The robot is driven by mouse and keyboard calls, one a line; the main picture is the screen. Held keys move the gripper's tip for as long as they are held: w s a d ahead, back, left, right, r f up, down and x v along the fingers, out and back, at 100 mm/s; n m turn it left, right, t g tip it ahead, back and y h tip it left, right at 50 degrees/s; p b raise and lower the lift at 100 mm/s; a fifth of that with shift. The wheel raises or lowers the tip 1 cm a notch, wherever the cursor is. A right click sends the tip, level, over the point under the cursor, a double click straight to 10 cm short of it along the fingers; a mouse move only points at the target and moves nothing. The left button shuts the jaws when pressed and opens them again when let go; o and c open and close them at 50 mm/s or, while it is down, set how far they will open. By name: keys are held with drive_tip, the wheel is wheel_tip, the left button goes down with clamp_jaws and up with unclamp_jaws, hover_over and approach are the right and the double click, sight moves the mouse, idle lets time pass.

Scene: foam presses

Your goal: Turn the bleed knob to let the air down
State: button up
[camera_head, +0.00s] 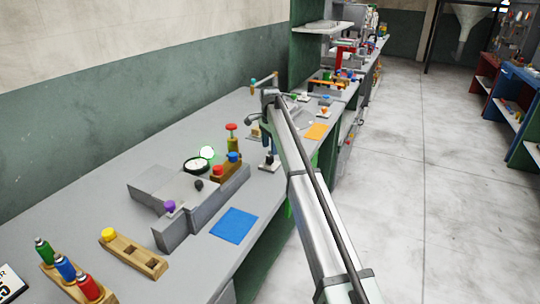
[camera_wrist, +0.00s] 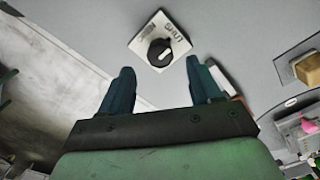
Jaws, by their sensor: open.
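A black round knob (camera_wrist: 160,53) with a pale pointer mark sits on a white labelled plate (camera_wrist: 143,41) in the wrist view. My gripper (camera_wrist: 159,65) is open and empty. Its two dark fingers point toward the plate, one to each side of the knob and apart from it. A grey press block (camera_head: 180,187) with a round gauge (camera_head: 197,165) stands on the bench left of my arm.
A blue mat (camera_head: 234,225), a wooden block with a yellow knob (camera_head: 133,255) and several coloured bottles (camera_head: 64,268) lie at the front. A tan block (camera_wrist: 306,68) is right of my fingers. The bench's back left is clear.

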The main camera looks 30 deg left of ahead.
sight(270, 156)
drive_tip(key=shift+f, duration=2.3)
drive_tip(key=c, duration=1)
